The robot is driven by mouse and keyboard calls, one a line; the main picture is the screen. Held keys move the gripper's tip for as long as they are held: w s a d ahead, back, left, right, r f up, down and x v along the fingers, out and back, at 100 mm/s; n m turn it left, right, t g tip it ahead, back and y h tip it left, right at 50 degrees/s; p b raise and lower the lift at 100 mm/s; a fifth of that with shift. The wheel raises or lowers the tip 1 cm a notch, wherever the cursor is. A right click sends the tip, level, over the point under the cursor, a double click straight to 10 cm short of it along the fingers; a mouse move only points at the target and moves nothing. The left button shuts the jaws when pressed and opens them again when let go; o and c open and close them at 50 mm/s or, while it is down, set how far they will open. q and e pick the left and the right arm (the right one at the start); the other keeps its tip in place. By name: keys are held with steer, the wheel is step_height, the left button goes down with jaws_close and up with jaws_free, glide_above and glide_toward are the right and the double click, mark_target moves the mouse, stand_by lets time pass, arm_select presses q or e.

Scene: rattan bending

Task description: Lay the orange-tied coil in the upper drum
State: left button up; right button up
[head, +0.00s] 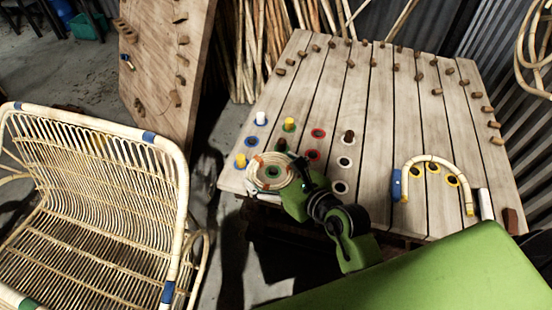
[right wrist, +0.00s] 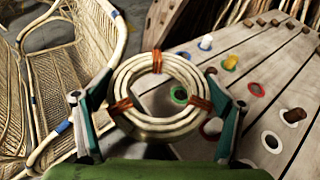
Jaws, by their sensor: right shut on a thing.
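The pale rattan coil with orange ties (head: 263,184) is over the near left corner of the slatted table in the head view. It fills the middle of the right wrist view (right wrist: 165,126), with three orange ties showing. My right gripper (head: 290,172) is shut on the coil, one finger at each side; it shows in the wrist view (right wrist: 158,98). The coil looks lifted off the boards, but the height is hard to tell. My left gripper is out of view. I make out no drum in either view.
The slatted table (head: 385,120) carries pegs, coloured rings and a bent rattan hoop (head: 436,160). A rattan chair (head: 95,165) stands at the left. A peg board (head: 165,75) leans behind, beside upright canes (head: 262,50). Bare floor shows between chair and table.

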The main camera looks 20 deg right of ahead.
steer(key=w+d+f, duration=0.1)
steer(key=w+f, duration=0.1)
steer(key=w, duration=0.1)
steer(key=w+d+f, duration=0.1)
steer(key=w+f, duration=0.2)
steer(key=w+d+f, duration=0.1)
steer(key=w+f, duration=0.2)
steer(key=shift+w+d, duration=0.3)
steer(key=shift+w+d+f+b, duration=0.15)
steer(key=shift+f+b, duration=0.3)
steer(key=shift+f, duration=1.3)
steer(key=shift+f, duration=0.15)
steer(key=o, duration=1)
